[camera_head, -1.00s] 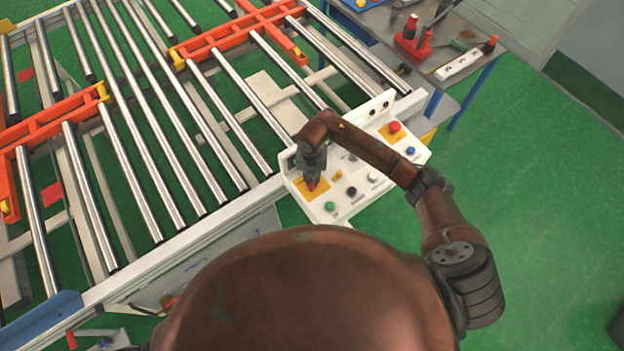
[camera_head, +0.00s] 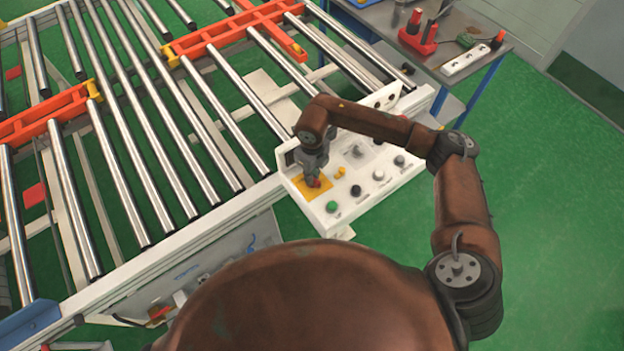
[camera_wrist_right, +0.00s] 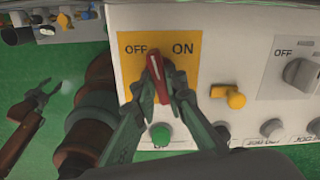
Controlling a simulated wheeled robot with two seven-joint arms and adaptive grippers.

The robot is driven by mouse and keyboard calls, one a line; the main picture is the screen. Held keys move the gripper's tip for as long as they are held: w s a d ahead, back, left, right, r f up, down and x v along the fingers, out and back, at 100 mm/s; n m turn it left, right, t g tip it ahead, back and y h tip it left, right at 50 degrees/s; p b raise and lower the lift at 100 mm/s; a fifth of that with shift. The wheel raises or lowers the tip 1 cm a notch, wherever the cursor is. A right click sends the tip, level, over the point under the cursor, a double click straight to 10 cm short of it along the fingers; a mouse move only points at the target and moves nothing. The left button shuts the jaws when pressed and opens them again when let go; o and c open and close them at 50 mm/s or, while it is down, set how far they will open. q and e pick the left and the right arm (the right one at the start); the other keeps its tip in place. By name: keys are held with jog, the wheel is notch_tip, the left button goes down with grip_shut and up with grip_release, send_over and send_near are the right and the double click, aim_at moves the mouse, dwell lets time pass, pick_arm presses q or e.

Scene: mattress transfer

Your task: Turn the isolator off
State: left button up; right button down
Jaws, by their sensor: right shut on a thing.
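The isolator is a red handle (camera_wrist_right: 157,78) on a yellow plate (camera_wrist_right: 191,60) marked OFF at left and ON at right. In the right wrist view the handle stands near upright, its top leaning slightly left, between the two words. My right gripper (camera_wrist_right: 160,88) is shut on the handle, one finger on each side. In the head view the right gripper (camera_head: 313,177) comes down onto the yellow plate (camera_head: 304,191) at the panel's left end. My left gripper (camera_wrist_right: 42,97) shows at the left of the wrist view, fingers apart and empty, over green floor.
The white control panel (camera_head: 340,212) also has a green button (camera_head: 332,206), a black button (camera_head: 356,190), a yellow knob (camera_wrist_right: 236,98) and a grey selector (camera_wrist_right: 300,73). A roller conveyor (camera_head: 150,140) lies left. A table with red tools (camera_head: 417,38) stands behind.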

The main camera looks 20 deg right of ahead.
jog(key=n+b, duration=0.3)
jog(key=shift+f+n, duration=0.2)
jog(key=shift+n, duration=0.1)
jog(key=shift+r+n+b, duration=0.15)
jog(key=shift+n+b, duration=1.1)
jog(key=shift+n, duration=0.05)
jog(key=shift+r, duration=0.1)
jog(key=c, duration=2)
grip_release()
jog(key=shift+o, duration=0.2)
notch_tip(320, 180, up, 12)
